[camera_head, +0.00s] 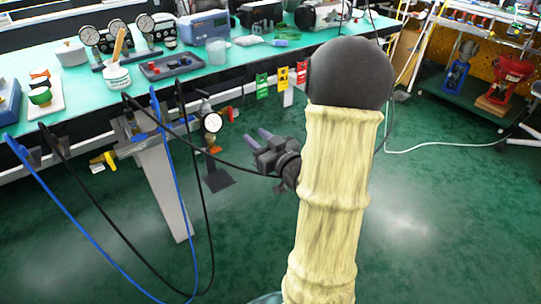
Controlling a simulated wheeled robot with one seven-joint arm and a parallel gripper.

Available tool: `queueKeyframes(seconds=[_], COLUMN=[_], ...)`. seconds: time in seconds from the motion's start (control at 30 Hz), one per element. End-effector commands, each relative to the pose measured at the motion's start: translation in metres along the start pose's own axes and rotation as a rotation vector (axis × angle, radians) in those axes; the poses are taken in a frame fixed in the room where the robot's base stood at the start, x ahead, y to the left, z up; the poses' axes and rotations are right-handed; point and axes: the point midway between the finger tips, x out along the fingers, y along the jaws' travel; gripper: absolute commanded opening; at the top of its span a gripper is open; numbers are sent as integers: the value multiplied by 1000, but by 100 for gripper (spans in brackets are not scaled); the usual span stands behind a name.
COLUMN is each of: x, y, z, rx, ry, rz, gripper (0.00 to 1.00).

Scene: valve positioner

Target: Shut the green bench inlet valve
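My gripper (255,136) is in the air in front of the bench, pointing up and left. Its two fingers are apart and nothing shows between them. A green tag (262,86) hangs at the bench's front edge, above and behind the gripper. I cannot make out a green valve handle for certain. Under the bench edge, left of the gripper, is pipework with a round gauge (212,123) and a red handle (225,114). A yellow handle (104,160) sits on a fitting farther left. My gripper appears apart from all of these.
Yellow (283,78) and red (301,73) tags hang beside the green one. Black and blue hoses (52,205) loop down in front of the bench (105,92). A grey bench leg (165,187) stands at left. The green floor (420,215) at right is mostly clear.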

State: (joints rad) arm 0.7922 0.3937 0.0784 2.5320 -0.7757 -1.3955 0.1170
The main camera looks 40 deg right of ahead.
Motion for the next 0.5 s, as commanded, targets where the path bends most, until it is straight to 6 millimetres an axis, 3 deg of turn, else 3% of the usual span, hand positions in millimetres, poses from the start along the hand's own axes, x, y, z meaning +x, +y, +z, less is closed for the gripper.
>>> queueKeyframes(seconds=[0.5], x=[-14], y=[0], z=[4], rx=[-3], ry=[3], rz=[-4], gripper=[31])
